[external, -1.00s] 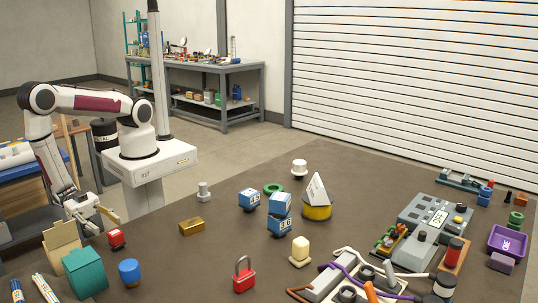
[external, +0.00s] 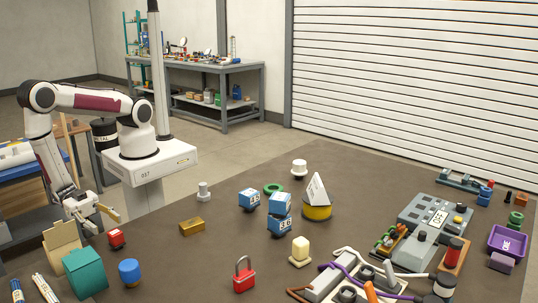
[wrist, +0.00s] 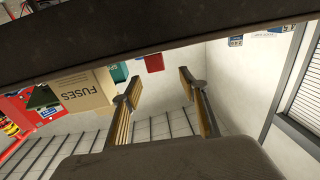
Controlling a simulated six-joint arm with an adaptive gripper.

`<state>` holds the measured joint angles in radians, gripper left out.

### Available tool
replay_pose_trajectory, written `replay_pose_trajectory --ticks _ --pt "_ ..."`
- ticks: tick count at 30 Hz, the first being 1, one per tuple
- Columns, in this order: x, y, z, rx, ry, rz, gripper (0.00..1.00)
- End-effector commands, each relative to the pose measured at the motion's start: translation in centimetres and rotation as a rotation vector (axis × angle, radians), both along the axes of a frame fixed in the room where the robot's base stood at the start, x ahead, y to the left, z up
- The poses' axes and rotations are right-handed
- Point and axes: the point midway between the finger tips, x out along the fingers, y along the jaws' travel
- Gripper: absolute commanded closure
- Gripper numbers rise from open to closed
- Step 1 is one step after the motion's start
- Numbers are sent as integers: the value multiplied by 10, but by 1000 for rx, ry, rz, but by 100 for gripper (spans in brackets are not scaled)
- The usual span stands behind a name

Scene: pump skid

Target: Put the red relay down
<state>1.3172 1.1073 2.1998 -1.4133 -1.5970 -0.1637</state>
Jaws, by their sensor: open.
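The red relay (external: 116,238) is a small red block resting on the dark tabletop at the left, just right of the tan box. It also shows in the wrist view (wrist: 154,63), beyond the fingertips and partly cut off by the dark table edge. My gripper (external: 104,220) is at the table's left edge, a little behind and above the relay and apart from it. Its two fingers are spread with nothing between them, as the wrist view (wrist: 160,84) also shows.
A tan fuse box (external: 62,250), a teal box (external: 84,273) and a blue cylinder (external: 129,271) stand close to the relay. A gold block (external: 192,224) and a red padlock (external: 244,277) lie farther right. Bare tabletop lies between the relay and the gold block.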

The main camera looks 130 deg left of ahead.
Motion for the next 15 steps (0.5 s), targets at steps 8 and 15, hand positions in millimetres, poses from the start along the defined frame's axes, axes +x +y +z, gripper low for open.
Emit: replay_pose_trajectory --ticks 8,15 --pt "0 0 37 -4 0 0 57" --pt "0 0 80 -4 -1 0 57"
